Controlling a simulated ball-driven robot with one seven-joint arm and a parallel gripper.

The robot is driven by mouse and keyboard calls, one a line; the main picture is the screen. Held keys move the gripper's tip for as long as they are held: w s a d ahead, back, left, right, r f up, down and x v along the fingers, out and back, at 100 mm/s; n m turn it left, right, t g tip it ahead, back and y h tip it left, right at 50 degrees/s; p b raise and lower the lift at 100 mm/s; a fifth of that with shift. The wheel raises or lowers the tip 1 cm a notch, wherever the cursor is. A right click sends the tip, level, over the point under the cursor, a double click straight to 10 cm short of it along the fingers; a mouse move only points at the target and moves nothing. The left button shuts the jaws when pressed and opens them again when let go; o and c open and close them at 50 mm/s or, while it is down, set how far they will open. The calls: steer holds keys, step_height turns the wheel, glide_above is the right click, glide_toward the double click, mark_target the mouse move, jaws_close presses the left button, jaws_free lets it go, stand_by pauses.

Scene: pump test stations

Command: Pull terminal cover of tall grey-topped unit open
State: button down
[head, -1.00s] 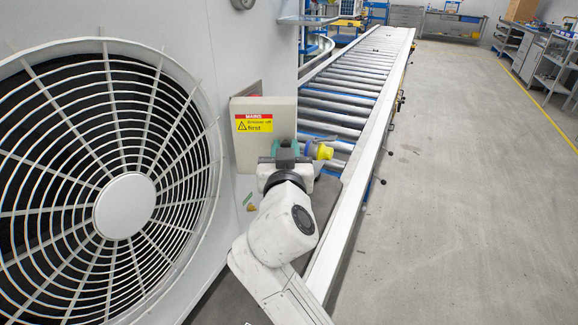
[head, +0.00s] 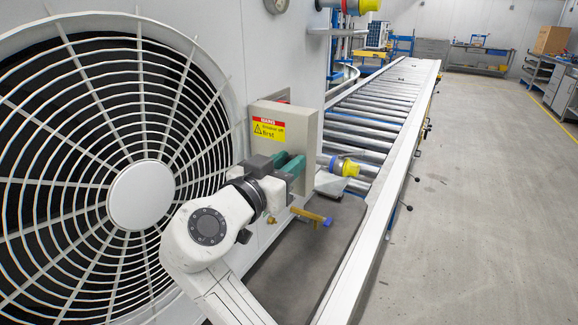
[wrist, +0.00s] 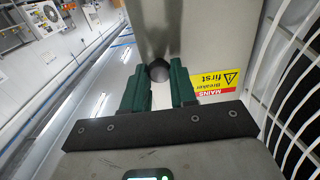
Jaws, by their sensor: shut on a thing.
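The terminal cover (head: 262,117) is a beige-grey box front with a yellow and red mains warning label (head: 269,130). It sits on the tall grey unit's wall (head: 240,60), right of the large fan grille. My gripper (head: 290,170) has green fingers at the cover's lower right part. In the wrist view my gripper (wrist: 159,78) is shut on a small dark round knob (wrist: 158,70) against the cover (wrist: 215,40). The fingers hide part of the knob.
The fan grille (head: 80,215) fills the left. A blue and yellow connector (head: 345,167) sticks out right of the cover. A brass valve with a yellow handle (head: 310,216) is just below my gripper. A roller conveyor (head: 365,125) runs along the right. The floor beyond it is clear.

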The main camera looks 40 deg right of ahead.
steer(key=shift+f, duration=0.1)
steer(key=c, duration=0.9)
jaws_free()
steer(key=v, duration=1)
steer(key=shift+a, duration=0.35)
